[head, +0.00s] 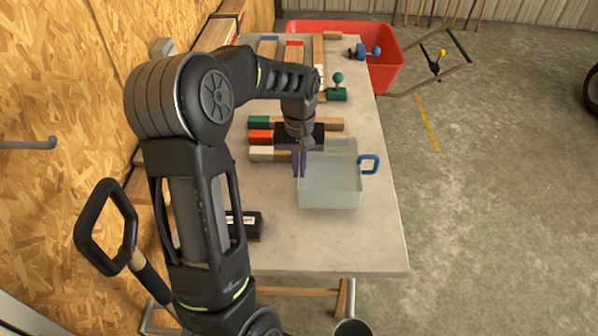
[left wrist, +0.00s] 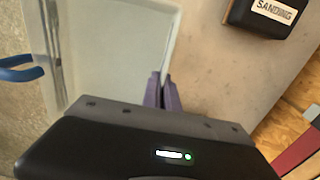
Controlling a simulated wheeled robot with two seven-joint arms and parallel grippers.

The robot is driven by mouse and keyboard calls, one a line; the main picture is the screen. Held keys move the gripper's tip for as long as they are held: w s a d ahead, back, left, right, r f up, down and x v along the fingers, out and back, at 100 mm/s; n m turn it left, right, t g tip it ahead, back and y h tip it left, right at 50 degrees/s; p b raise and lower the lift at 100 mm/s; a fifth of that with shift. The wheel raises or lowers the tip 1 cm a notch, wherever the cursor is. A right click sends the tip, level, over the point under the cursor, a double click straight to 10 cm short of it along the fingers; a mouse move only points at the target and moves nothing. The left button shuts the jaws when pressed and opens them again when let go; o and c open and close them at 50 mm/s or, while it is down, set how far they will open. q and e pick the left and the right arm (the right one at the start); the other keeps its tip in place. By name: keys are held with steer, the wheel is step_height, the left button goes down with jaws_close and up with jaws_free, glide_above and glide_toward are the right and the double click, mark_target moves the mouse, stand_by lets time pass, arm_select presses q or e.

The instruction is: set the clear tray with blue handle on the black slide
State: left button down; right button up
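The clear tray with blue handle (head: 330,194) is on or just above the grey table, its blue handle (head: 369,165) to the right. In the left wrist view the tray (left wrist: 118,45) lies left of the fingers. My left gripper (head: 299,163) points down at the tray's left wall. Its purple fingers (left wrist: 161,92) are close together, with the tray's rim running between them. A black block (head: 244,224), labelled "SANDING" in the left wrist view (left wrist: 268,14), lies left of the tray; I cannot tell if it belongs to the black slide. My right gripper is out of view.
Wooden bars with green (head: 259,122), red (head: 260,137) and white ends lie behind and left of the tray. A green knobbed piece (head: 337,90) and a blue one (head: 366,52) stand farther back. A red barrow (head: 385,70) is beyond. The table's front right is clear.

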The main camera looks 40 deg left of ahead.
arm_select(q)
steer(key=shift+f+p, duration=0.3)
steer(key=shift+f, duration=1.5)
steer(key=shift+f, duration=0.2)
steer(key=c, duration=1.6)
jaws_free()
steer(key=shift+c, duration=0.2)
steer(key=shift+r, duration=0.15)
step_height(320, 180, up, 12)
steer(key=shift+r+b, duration=0.1)
steer(key=shift+b, duration=0.5)
steer(key=shift+o, duration=0.4)
